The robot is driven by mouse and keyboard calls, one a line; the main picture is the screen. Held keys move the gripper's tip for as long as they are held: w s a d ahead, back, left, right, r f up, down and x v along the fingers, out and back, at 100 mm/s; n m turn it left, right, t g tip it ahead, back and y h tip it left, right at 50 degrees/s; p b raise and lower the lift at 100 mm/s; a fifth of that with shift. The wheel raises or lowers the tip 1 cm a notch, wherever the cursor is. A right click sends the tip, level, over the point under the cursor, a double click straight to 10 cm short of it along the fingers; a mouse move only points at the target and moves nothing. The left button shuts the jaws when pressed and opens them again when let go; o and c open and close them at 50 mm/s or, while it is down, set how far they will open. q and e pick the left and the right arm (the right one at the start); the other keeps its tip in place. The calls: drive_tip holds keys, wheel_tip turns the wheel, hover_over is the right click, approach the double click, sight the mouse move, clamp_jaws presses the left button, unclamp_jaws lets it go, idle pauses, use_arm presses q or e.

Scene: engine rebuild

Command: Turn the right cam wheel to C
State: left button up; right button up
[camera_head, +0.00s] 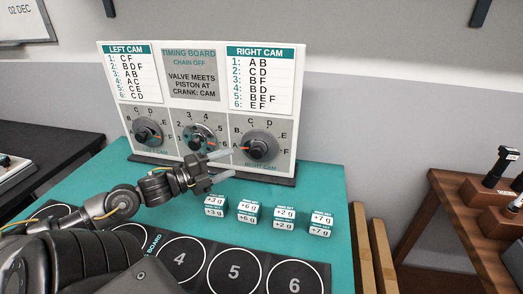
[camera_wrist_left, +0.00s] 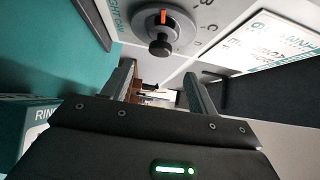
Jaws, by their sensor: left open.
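The right cam wheel (camera_head: 259,147) is a grey disc with a black knob on the lower right of the timing board. Its orange mark points left, towards the A side; letters B to F run around it. The wheel (camera_wrist_left: 185,25) also shows at the top of the left wrist view, with its black knob (camera_wrist_left: 160,47) and orange mark. My left gripper (camera_head: 226,164) is open and empty, in front of the board, to the lower left of the right wheel. In the wrist view its fingers (camera_wrist_left: 160,78) are apart, below the knob and not around it. My right gripper is not in view.
The left cam wheel (camera_head: 147,131) and the middle dial (camera_head: 199,138) sit on the same board. Several small weight blocks (camera_head: 247,211) stand on the teal table (camera_head: 334,190) in front. A wooden side table (camera_head: 452,207) stands at right.

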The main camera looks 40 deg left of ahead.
sight(253, 154)
use_arm(q)
drive_tip(key=x, duration=0.8)
drive_tip(key=shift+x, duration=0.8)
drive_tip(key=shift+w+d, duration=0.1)
drive_tip(key=shift+w, duration=0.35)
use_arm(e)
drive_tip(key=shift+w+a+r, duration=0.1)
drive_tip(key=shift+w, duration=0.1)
